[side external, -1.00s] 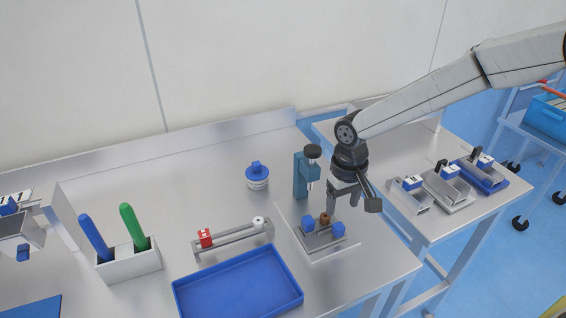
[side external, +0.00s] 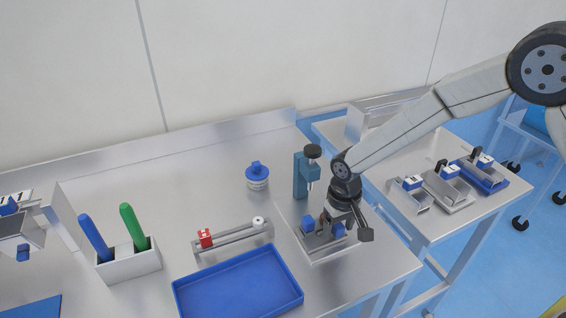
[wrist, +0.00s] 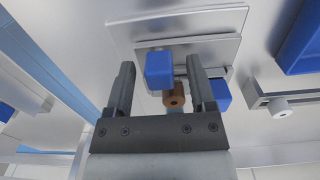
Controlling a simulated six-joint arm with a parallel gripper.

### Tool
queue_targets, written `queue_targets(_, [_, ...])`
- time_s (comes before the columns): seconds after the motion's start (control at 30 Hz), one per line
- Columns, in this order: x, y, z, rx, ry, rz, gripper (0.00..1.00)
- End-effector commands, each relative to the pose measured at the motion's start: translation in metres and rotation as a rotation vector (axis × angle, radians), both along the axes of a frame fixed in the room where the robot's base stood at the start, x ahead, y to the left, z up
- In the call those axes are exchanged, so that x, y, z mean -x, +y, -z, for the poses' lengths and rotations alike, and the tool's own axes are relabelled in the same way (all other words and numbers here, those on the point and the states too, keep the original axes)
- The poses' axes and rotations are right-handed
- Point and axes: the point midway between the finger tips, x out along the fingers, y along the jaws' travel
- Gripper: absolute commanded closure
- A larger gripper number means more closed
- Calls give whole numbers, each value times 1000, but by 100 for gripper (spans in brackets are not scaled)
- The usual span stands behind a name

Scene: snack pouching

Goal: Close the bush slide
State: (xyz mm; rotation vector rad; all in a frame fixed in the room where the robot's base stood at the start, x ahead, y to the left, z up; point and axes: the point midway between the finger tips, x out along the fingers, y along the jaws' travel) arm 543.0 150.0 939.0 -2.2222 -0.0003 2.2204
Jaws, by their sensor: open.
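A flat metal fixture (side external: 318,252) stands on the bench below my gripper, with two blue blocks on it, a left one (side external: 308,224) and a right one (side external: 338,231). In the wrist view the blocks, one (wrist: 159,70) and the other (wrist: 221,94), flank a brown round bush with a hole (wrist: 173,96). My gripper (side external: 345,224) is low over the fixture, its fingers apart. In the wrist view my gripper (wrist: 160,64) has the first block and the bush showing between its fingers; I cannot tell whether it touches them. The side view mostly hides the bush.
A teal press-like post (side external: 300,176) stands just behind the fixture. A rail (side external: 236,236) with a red block and white knob lies to the left. A blue tray (side external: 238,284) is in front. A second table on the right carries several small metal fixtures (side external: 446,188).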

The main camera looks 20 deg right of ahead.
Motion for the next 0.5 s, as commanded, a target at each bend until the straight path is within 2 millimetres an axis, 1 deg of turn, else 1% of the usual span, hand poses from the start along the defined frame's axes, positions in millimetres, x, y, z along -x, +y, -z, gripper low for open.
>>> queue_targets(0.23, [0,0,1,0,0,0,29])
queue_targets(0.27, [0,0,0,0,0,0,36])
queue_targets(0.3, [0,0,0,0,0,0,48])
queue_targets(0.37, [0,0,0,0,0,0,68])
queue_targets(0.4, [0,0,0,0,0,0,80])
queue_targets(0.47, [0,0,0,0,0,0,99])
queue_targets(0.5, [0,0,0,0,0,0,100])
